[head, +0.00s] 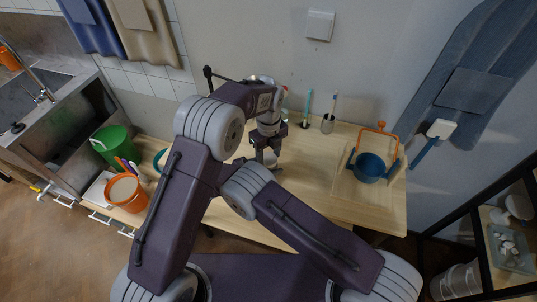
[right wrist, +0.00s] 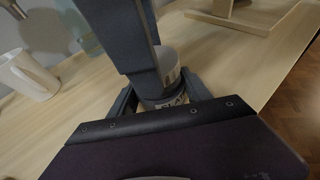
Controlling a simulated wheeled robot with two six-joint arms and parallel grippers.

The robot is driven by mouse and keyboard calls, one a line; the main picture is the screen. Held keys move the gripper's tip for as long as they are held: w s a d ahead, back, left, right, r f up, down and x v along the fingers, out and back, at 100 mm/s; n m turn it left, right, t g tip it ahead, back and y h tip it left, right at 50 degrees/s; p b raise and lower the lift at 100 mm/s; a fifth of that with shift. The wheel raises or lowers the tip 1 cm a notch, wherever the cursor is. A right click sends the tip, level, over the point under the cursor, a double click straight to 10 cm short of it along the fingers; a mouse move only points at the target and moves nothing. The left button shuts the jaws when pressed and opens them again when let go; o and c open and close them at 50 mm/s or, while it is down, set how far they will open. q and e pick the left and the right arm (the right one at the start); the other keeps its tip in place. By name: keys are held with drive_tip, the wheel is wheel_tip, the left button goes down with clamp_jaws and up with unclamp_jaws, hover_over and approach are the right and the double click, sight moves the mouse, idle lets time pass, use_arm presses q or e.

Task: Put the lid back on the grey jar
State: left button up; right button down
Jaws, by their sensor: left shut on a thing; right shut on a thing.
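The grey jar (right wrist: 170,63), pale with dark lettering, stands on the wooden table in the right wrist view; a small pale part of it (head: 267,160) shows in the head view. My right gripper (right wrist: 162,98) is shut around its lower part. My left gripper (head: 268,137) comes down from above, right over the jar; its dark body covers much of the jar's top in the wrist view. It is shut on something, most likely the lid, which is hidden. I cannot tell whether the lid touches the rim.
A wooden tray (head: 344,185) with a blue pot (head: 370,168) stands at the right. A small cup (head: 327,124) with a brush stands at the back. Green (head: 112,146) and orange (head: 126,193) buckets are at the left. A white jug (right wrist: 30,76) stands near the jar.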

sight(269, 158)
use_arm(q)
drive_tip(key=m, duration=0.5)
drive_tip(key=shift+m, duration=0.4)
drive_tip(key=m, duration=0.3)
drive_tip(key=o, duration=1.3)
drive_tip(key=shift+r, duration=2.3)
